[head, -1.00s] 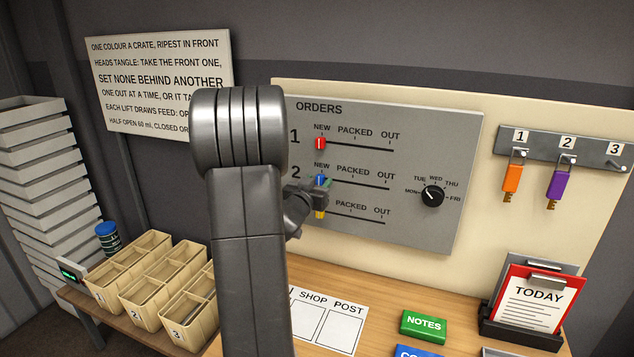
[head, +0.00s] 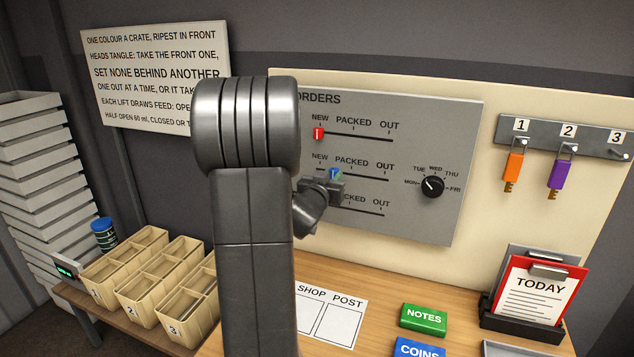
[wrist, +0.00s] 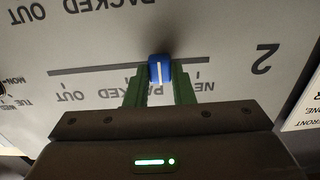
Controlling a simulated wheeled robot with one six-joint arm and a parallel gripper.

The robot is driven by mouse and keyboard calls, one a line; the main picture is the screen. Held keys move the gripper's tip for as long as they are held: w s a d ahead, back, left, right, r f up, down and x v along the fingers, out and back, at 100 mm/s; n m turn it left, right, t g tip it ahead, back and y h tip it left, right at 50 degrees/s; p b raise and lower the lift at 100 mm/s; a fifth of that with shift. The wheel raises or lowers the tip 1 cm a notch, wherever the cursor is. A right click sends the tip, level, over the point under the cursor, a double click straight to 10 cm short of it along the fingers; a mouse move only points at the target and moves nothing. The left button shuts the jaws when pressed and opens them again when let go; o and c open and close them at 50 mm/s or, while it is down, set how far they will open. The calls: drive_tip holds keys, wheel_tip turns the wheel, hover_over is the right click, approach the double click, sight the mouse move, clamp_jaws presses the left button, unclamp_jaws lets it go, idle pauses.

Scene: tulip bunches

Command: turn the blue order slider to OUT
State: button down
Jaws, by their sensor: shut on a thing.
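The blue order slider (head: 335,174) sits on the middle row of the grey ORDERS board (head: 420,125), about midway between the NEW and PACKED marks. In the wrist view, which is upside down, the blue slider (wrist: 160,68) is on its slot line with a white stripe facing me. My gripper (head: 333,180) is at the board, shut on the blue slider. In the wrist view the gripper's green fingers (wrist: 160,84) stand on either side of it. The OUT mark is at the right end of the row. The row number is hidden behind my arm in the head view.
The red slider (head: 318,133) is at NEW on the row above. The lower row is partly hidden by my gripper. A black day dial (head: 432,187) is right of the rows. Keys hang from a rack (head: 560,140) farther right. The board between slider and dial is clear.

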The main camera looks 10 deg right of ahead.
sight(384, 178)
drive_tip(key=s+d+b, duration=0.2)
drive_tip(key=d, duration=0.1)
drive_tip(key=s+d+b, duration=0.2)
drive_tip(key=d+b, duration=0.1)
drive_tip(key=s+d+b, duration=0.2)
drive_tip(key=d, duration=0.2)
drive_tip(key=shift+s+f, duration=0.2)
drive_tip(key=shift+s, duration=0.15)
drive_tip(key=shift+s+d+r+b, duration=0.25)
drive_tip(key=shift+s+d+b, duration=0.15)
drive_tip(key=shift+d+b, duration=0.2)
drive_tip(key=c, duration=1.2)
unclamp_jaws()
drive_tip(key=shift+c, duration=0.2)
drive_tip(key=shift+s, duration=0.1)
drive_tip(key=v, duration=1.3)
drive_tip(key=shift+s+a, duration=0.25)
drive_tip(key=shift+a, duration=0.05)
drive_tip(key=shift+w, duration=0.1)
